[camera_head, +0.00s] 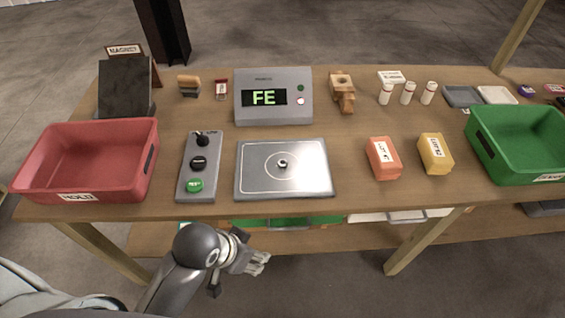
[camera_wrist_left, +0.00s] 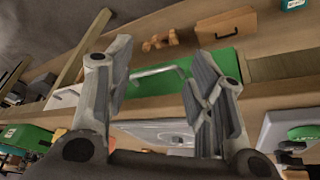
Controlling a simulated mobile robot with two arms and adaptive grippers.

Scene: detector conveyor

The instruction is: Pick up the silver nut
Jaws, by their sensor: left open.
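The silver nut (camera_head: 282,163) is a small metal ring, lying near the middle of the grey detector plate (camera_head: 250,185), inside its marked circle. My left gripper (camera_head: 262,262) is in front of the table's near edge, below and to the left of the nut and apart from it. In the left wrist view my left gripper (camera_wrist_left: 162,65) has its two fingers spread with nothing between them. I cannot make out the nut in that view. My right gripper is not in view.
A display box (camera_head: 273,114) reading FE stands behind the plate. A button panel (camera_head: 199,172) is left of it, beside a red HOLD bin (camera_head: 85,143). Orange (camera_head: 383,158) and yellow (camera_head: 435,153) blocks and a green bin (camera_head: 512,150) stand to the right. The table's front edge (camera_head: 350,208) lies between gripper and plate.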

